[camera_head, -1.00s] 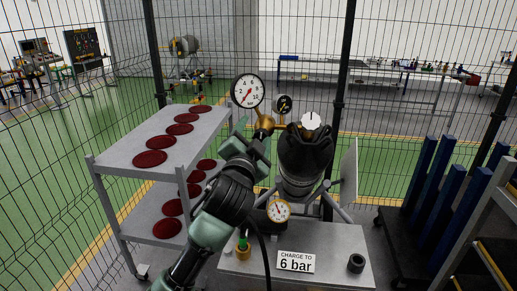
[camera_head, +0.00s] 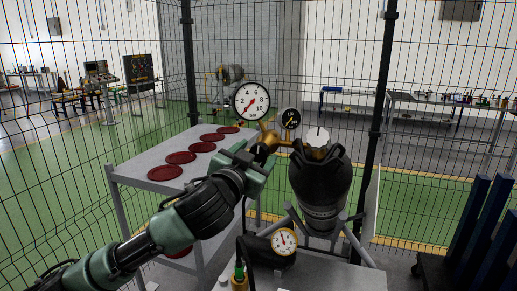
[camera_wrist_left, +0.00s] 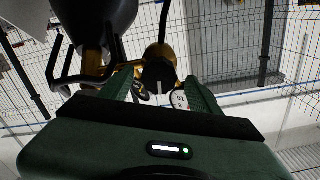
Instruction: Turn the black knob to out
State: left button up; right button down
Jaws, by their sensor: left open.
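A dark round knob (camera_wrist_left: 158,74) with a pale line mark shows in the left wrist view, between the fingertips of my left gripper (camera_wrist_left: 160,88). The fingers stand apart on either side of it; I cannot tell whether they touch it. In the head view my left gripper (camera_head: 262,152) is at the brass regulator (camera_head: 268,137), left of the black cylinder (camera_head: 320,190), and hides the knob. A large gauge (camera_head: 251,101) and a small dark gauge (camera_head: 289,118) sit on the regulator. My right gripper is not in view.
The cylinder has a white top knob (camera_head: 317,137) and a guard around it. A lower gauge (camera_head: 284,241) stands on the grey bench (camera_head: 330,280). A trolley (camera_head: 135,161) with red discs is at left. Wire fencing (camera_head: 440,150) is behind; blue posts (camera_head: 480,225) are at right.

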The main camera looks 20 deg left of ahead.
pick_arm(q)
jog(key=shift+w+d, duration=0.15)
jog(key=shift+w, duration=0.75)
grip_shut()
jog(key=shift+f+n+b, duration=0.1)
jog(key=shift+n+b, duration=0.2)
jog(key=shift+n, duration=0.4)
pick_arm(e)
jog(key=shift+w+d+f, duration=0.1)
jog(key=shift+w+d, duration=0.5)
pick_arm(q)
grip_release()
